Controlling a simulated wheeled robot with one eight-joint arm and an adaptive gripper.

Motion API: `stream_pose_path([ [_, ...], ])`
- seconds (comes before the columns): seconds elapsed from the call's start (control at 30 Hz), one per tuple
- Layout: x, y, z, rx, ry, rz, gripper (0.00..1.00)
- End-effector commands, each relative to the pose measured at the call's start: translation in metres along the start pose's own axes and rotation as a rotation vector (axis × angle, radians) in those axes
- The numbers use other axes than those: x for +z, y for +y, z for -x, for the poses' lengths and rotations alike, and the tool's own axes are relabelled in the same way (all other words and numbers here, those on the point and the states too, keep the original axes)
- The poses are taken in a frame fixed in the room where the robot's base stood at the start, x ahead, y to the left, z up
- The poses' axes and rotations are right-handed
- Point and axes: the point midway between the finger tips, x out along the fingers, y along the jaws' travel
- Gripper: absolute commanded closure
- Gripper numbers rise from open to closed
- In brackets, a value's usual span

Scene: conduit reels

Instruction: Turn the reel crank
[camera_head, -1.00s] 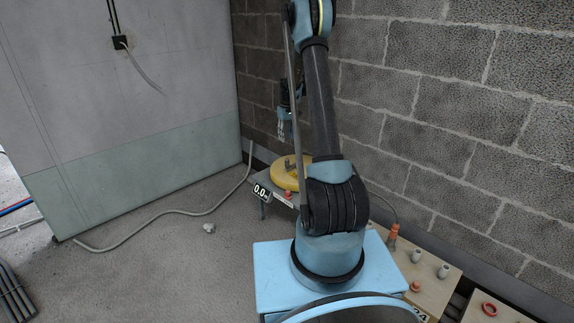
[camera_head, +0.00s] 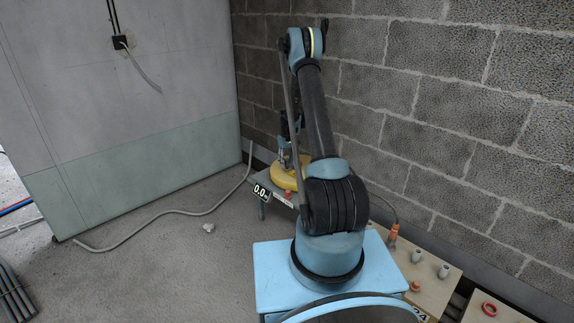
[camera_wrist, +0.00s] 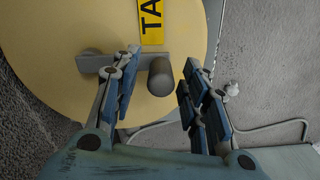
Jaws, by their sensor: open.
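The yellow reel (camera_head: 283,178) lies on a low grey stand beside the block wall in the head view, partly hidden by my arm. In the wrist view, the reel's pale yellow disc (camera_wrist: 45,35) fills the upper left. A grey crank arm (camera_wrist: 92,64) lies across it, with a dark round handle (camera_wrist: 159,78) at its right end. My gripper (camera_wrist: 161,60) is open, with one blue finger on each side of the handle. Gaps show between the handle and both fingers. In the head view, my gripper (camera_head: 287,150) is just above the reel, partly hidden.
A display reading 0.0 (camera_head: 261,192) is on the stand's front. A grey hose (camera_head: 190,213) and a small pale lump (camera_head: 209,228) lie on the floor. A wooden board (camera_head: 425,272) with fittings is at right. The block wall (camera_head: 450,120) stands close behind the reel.

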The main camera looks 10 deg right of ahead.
Motion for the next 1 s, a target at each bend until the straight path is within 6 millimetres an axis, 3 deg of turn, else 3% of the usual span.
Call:
stream_pose_path([
  [0.4, 0.000, 0.000, -0.007, 0.000, 0.000, 0.000, 0.59],
  [0.6, 0.000, 0.000, -0.007, 0.000, 0.000, 0.000, 1.00],
  [0.87, 0.001, 0.003, -0.007, 0.000, 0.000, -0.009, 1.00],
  [1.0, 0.003, 0.015, -0.007, 0.001, 0.000, -0.046, 1.00],
])
